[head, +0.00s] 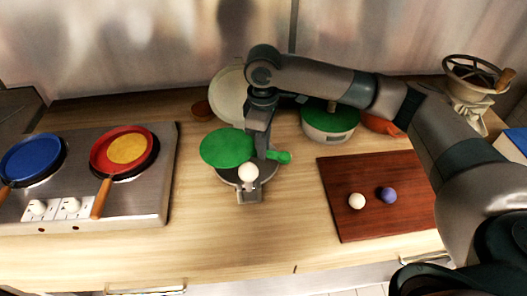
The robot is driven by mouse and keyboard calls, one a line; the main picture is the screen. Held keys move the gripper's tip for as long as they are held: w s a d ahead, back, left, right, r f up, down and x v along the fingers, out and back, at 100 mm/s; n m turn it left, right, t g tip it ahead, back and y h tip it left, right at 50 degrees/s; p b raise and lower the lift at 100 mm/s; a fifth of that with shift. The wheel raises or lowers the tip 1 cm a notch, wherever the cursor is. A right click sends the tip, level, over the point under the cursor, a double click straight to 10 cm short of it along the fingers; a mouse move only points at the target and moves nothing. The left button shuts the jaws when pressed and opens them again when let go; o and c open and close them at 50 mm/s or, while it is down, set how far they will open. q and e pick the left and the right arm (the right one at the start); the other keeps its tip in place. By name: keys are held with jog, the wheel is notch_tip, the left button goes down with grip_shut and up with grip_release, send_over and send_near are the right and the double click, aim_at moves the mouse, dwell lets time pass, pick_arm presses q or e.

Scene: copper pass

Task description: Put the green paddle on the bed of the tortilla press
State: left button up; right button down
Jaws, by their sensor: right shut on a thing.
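The green paddle (227,149) is a flat round disc with a short handle pointing right. My right gripper (258,152) comes down from above and is shut on the paddle near where disc and handle meet. The tortilla press has a round grey bed (229,176), partly hidden under the paddle. Its pale round lid (228,92) stands raised behind. The disc overlaps the back left of the bed in the picture; I cannot tell whether they touch. A white ball (249,172) shows in front of the paddle at the bed. My left gripper is not in view.
A stove with a blue pan (32,157) and a red pan (112,151) is at left. A brown board (345,182) with a white and a purple ball lies at right. A green-lidded container (331,127) and a mill (472,83) stand behind.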

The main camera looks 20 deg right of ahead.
jog(key=shift+f+p, duration=0.3)
jog(key=shift+f, duration=1.15)
jog(key=c, duration=1.6)
grip_release()
jog(key=shift+f, duration=0.1)
jog(key=shift+r, duration=0.7)
notch_tip(320, 180, up, 11)
jog(key=b, duration=0.3)
jog(key=shift+f, duration=0.1)
